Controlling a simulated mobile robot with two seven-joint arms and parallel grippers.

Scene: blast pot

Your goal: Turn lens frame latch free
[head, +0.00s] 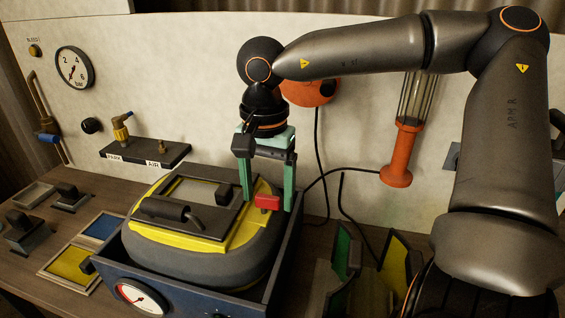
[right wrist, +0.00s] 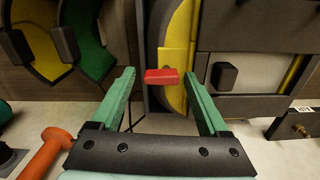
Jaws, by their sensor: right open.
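A small red latch (head: 268,202) sits at the right edge of a yellow plate (head: 238,240) with a dark lens frame (head: 155,230) on a rounded grey pot (head: 210,262). My right gripper (head: 267,207), with green fingers, points down over the latch. Its fingers are open, one on each side of the latch. In the right wrist view the latch (right wrist: 161,76) lies between the fingertips, with visible gaps on both sides. My left gripper is not in view.
The pot stands in a dark blue box (head: 195,296) with a dial on its front. Yellow and blue trays (head: 72,262) lie at left. Green and yellow holders (head: 345,255) stand at right. Behind are a dark PARK/AIR block (head: 145,153) and an orange-based cylinder (head: 398,165).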

